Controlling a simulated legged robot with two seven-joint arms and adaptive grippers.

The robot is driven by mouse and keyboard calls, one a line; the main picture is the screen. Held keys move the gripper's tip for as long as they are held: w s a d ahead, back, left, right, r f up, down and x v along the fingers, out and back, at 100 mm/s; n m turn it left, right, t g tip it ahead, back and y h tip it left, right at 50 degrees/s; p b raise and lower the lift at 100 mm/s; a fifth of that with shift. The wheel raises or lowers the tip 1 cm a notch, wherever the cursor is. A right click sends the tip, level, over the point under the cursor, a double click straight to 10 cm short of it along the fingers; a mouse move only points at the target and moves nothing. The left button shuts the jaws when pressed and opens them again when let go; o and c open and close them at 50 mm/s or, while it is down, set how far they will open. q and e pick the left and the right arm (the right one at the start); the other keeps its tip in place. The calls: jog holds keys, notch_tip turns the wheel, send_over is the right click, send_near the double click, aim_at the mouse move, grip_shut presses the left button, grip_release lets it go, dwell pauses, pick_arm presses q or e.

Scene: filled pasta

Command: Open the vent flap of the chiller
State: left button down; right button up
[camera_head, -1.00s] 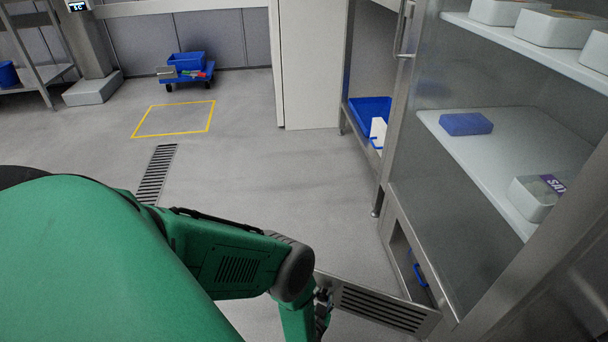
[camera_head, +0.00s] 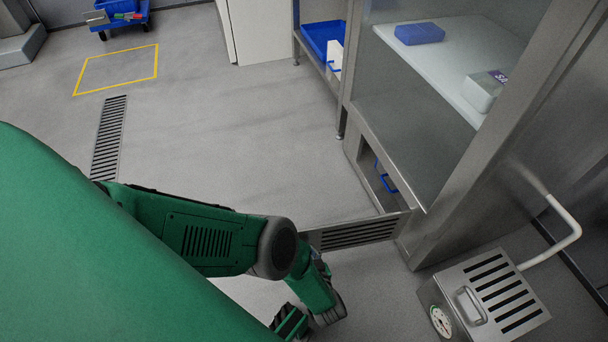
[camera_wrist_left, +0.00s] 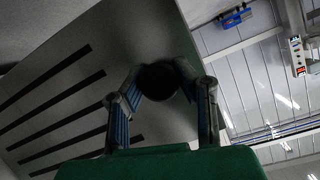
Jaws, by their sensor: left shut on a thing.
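The chiller (camera_head: 470,190) is the metal cabinet with a glass front at the right of the head view. Its vent flap (camera_head: 365,231), a slotted metal panel, stands swung out from the low opening (camera_head: 375,178) at the chiller's base. In the left wrist view the flap (camera_wrist_left: 60,100) fills the left, with a dark round knob (camera_wrist_left: 158,80) on it. My left gripper (camera_wrist_left: 162,90) is shut on this knob, one finger on each side. In the head view my left arm mostly hides the gripper. My right gripper is not in view.
A blue handle (camera_head: 386,183) shows inside the low opening. A slotted metal box (camera_head: 482,298) with a gauge and white pipe stands at the lower right. A shelf with a blue tray (camera_head: 322,42) stands beyond the chiller.

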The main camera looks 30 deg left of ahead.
pick_arm(q)
jog(key=shift+w+d+r, duration=0.1)
jog(key=shift+w+d, duration=0.1)
jog(key=shift+d, duration=0.15)
jog(key=c, duration=1.2)
grip_release()
jog(key=shift+a, duration=0.1)
jog(key=shift+s+a, duration=0.1)
jog(key=v, duration=1.2)
